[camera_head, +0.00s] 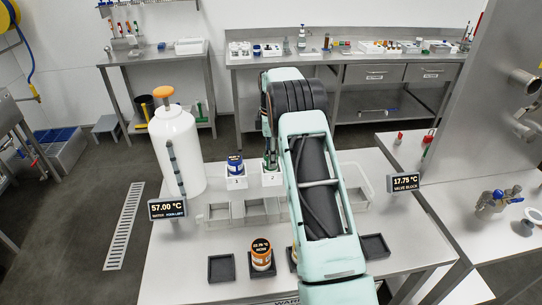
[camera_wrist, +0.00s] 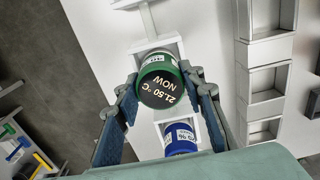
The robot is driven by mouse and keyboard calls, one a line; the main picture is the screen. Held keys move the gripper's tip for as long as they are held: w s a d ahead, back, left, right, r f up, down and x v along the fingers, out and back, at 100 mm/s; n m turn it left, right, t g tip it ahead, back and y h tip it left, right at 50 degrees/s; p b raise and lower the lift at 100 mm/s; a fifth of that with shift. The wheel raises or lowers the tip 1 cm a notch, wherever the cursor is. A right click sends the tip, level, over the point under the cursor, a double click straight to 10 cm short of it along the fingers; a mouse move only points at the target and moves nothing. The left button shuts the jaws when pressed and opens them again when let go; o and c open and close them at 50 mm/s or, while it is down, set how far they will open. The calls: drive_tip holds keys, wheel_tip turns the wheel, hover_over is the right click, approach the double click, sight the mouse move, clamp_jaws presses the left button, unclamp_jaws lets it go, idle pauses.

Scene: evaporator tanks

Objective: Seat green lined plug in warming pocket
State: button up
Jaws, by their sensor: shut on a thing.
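The green plug (camera_wrist: 161,80) has a white label and a dark top reading 21.50 °C NOW. In the wrist view my gripper (camera_wrist: 163,95) has a finger on each side of it and is shut on it. In the head view my gripper (camera_head: 271,158) is partly hidden by my arm, over a white stand (camera_head: 272,179). I cannot tell whether the plug still touches the stand. Black square pockets sit along the table's front: an empty one at left (camera_head: 221,268) and one at right (camera_head: 374,246). Lettering on the front edge is partly hidden by my arm.
A blue plug (camera_head: 235,165) stands on a numbered white stand close left of my gripper. An orange plug (camera_head: 261,254) sits in a black pocket. A clear compartmented tray (camera_head: 218,212) lies between. A tall white tank (camera_head: 177,150) and a 57.00 °C display (camera_head: 167,208) stand at left.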

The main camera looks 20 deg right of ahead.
drive_tip(key=o, duration=1.3)
drive_tip(key=shift+f, duration=0.15)
drive_tip(key=shift+o, duration=0.2)
wheel_tip(320, 180, up, 12)
drive_tip(key=shift+r+b, duration=0.2)
drive_tip(key=shift+b, duration=0.2)
